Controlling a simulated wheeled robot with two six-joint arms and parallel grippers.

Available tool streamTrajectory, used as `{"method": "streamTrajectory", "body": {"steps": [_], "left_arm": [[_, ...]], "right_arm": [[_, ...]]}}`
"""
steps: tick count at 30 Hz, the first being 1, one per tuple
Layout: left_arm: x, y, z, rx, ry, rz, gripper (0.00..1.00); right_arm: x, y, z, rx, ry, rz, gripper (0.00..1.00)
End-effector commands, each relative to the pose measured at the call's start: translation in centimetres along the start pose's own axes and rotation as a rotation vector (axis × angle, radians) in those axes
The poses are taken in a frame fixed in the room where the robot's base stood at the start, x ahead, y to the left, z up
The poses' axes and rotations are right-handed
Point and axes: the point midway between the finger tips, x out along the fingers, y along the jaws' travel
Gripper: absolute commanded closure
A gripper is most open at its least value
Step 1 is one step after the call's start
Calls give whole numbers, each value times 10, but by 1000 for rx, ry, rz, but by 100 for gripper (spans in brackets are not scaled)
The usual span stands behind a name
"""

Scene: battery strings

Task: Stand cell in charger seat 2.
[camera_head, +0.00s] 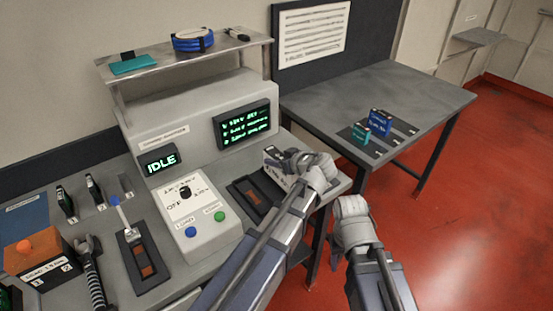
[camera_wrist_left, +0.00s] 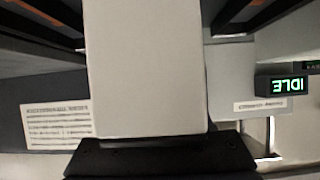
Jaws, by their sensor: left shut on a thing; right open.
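My left gripper (camera_head: 312,170) is above the bench's right end, beside the console. A pale block with dark marks (camera_head: 275,160) shows right at it; my fingers partly cover the contact. In the left wrist view a large plain pale block (camera_wrist_left: 147,70) fills the middle, in line with the gripper, and I take it as the held cell. A dark recess with a brown-orange middle (camera_head: 250,192) lies below and left of this gripper. A similar one (camera_head: 144,262) is further left. I cannot read which is seat 2. My right gripper (camera_head: 350,208) is empty, in front of the bench.
The console (camera_head: 205,210) has a dial and buttons; its small screen (camera_head: 160,160) reads IDLE. Several dark cells (camera_head: 66,201) stand in numbered slots at left. A shelf (camera_head: 185,57) overhangs the console. A side table (camera_head: 420,90) holds two blue-green boxes.

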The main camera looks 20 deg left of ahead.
Motion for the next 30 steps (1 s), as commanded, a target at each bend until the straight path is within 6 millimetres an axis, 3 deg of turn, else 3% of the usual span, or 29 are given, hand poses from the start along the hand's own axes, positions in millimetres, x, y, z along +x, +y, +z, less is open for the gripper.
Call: {"method": "streamTrajectory", "body": {"steps": [14, 15, 22, 30], "left_arm": [[4, 0, 7, 1, 4, 0, 100], [4, 0, 7, 0, 0, 0, 47], [4, 0, 7, 0, 0, 0, 21], [3, 0, 6, 0, 0, 0, 20]], "right_arm": [[9, -1, 0, 0, 0, 0, 50], [8, -1, 0, 0, 0, 0, 50], [8, -1, 0, 0, 0, 0, 50], [7, -1, 0, 0, 0, 0, 50]]}}
